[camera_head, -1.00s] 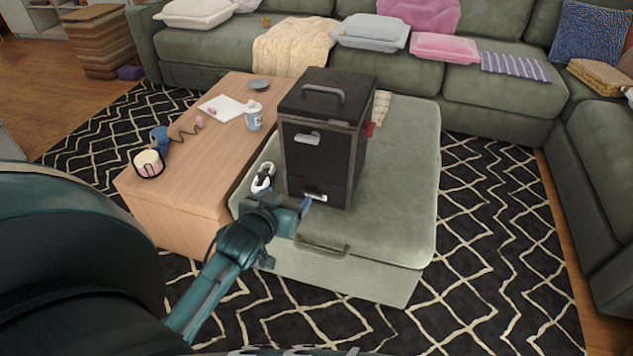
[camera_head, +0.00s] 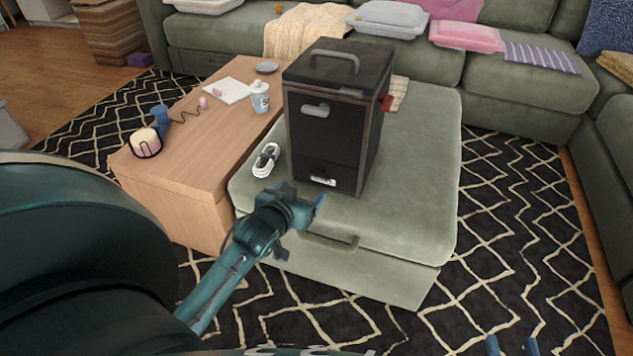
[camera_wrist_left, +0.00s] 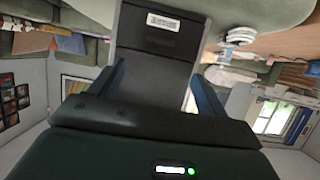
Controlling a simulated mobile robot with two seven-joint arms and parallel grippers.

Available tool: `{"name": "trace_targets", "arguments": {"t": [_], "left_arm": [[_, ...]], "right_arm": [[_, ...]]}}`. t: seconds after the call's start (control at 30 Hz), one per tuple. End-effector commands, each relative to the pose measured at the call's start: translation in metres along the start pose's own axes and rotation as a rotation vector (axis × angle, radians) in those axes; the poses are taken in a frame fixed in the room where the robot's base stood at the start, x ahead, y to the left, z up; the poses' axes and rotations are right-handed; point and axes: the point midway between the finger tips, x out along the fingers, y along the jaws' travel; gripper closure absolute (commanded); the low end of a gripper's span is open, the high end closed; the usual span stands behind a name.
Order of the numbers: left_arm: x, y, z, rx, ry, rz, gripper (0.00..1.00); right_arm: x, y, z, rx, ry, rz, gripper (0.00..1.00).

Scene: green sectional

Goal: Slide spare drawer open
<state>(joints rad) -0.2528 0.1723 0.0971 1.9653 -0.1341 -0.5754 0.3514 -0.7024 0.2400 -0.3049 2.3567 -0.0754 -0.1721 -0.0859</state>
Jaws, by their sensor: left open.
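A black cabinet (camera_head: 322,135) stands upright on the green ottoman (camera_head: 420,150). Its upper drawer front has a grey handle (camera_head: 316,109). Its lower front bears a small white label (camera_head: 323,181), also seen in the left wrist view (camera_wrist_left: 163,22); its lettering is too small to read. Both fronts look shut. My left gripper (camera_head: 303,197) is open and empty, close in front of the cabinet's lower front. In the left wrist view my fingers (camera_wrist_left: 158,75) spread to either side of the cabinet front. My right gripper (camera_head: 512,346) shows only as two parted fingertips at the bottom edge.
A white coiled cable (camera_head: 266,160) lies on the ottoman left of the cabinet. The ottoman's front has a handle (camera_head: 328,241). A wooden table (camera_head: 190,180) with a bottle (camera_head: 260,97) and small items adjoins it on the left. The patterned rug (camera_head: 515,230) at right is bare.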

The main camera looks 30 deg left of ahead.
Motion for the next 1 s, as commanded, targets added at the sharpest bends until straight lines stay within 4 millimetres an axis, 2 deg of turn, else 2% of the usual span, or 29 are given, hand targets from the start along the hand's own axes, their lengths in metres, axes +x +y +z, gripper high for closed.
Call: {"name": "trace_targets", "arguments": {"t": [0.3,0.5,0.7,1.0], "left_arm": [[0.069,0.000,0.002,0.002,0.002,-0.001,0.24],[0.100,0.000,0.002,0.001,0.000,0.000,0.24],[0.113,0.000,0.000,0.001,0.000,0.000,0.24],[0.113,0.000,0.000,0.001,-0.001,0.000,0.25]], "right_arm": [[0.003,-0.008,0.002,-0.055,0.164,-0.011,0.64],[0.003,-0.014,-0.001,-0.072,0.244,-0.024,0.64],[0.003,-0.015,-0.004,-0.071,0.268,-0.029,0.64],[0.002,-0.015,-0.005,-0.070,0.270,-0.030,0.64]]}}
